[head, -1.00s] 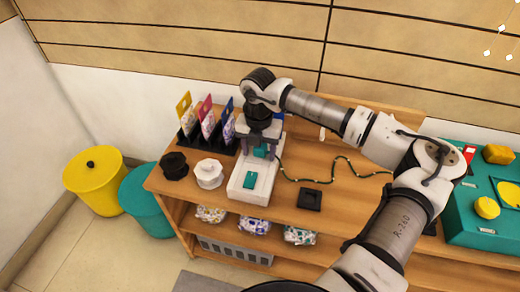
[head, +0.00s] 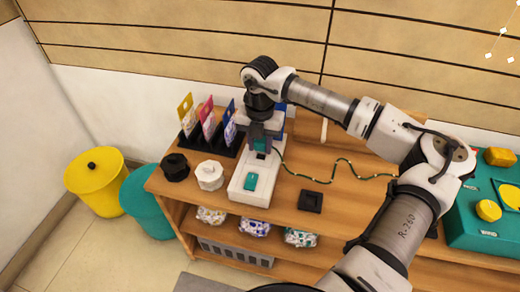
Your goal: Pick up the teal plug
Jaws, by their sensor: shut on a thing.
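My gripper (head: 262,143) is over the back end of a white block (head: 243,189) on the wooden shelf top. It is shut on a small teal piece (head: 261,145), which I take to be the teal plug; it is mostly hidden between the fingers and its lower side looks dark. I cannot tell whether the plug touches the block. A second teal piece (head: 251,181) lies flat in the front part of the white block.
A striped cord (head: 322,180) runs right from beside the block. A black square piece (head: 310,201) lies in front. A black jar (head: 175,167), a white jar (head: 209,175) and a card rack (head: 215,145) stand left. A teal case (head: 475,233) is at right.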

